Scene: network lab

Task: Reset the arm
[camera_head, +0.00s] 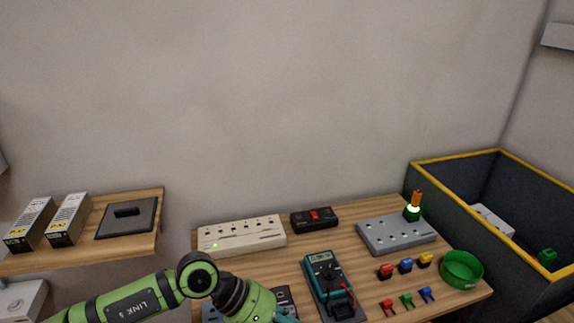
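My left arm (140,299) reaches in from the lower left, green with black joints and the marking "LINK 5". Its green wrist part (252,304) is over the front left of the wooden table (283,265). The lower frame edge cuts off the arm there, so I do not see the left gripper's fingers. My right arm and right gripper are not in view.
The table holds a beige socket strip (242,236), a black box with a red switch (314,220), a multimeter (332,286), a grey panel (396,235), small coloured connectors (405,266) and a green bowl (461,270). A yellow-rimmed bin (455,200) stands right. A shelf (140,243) is left.

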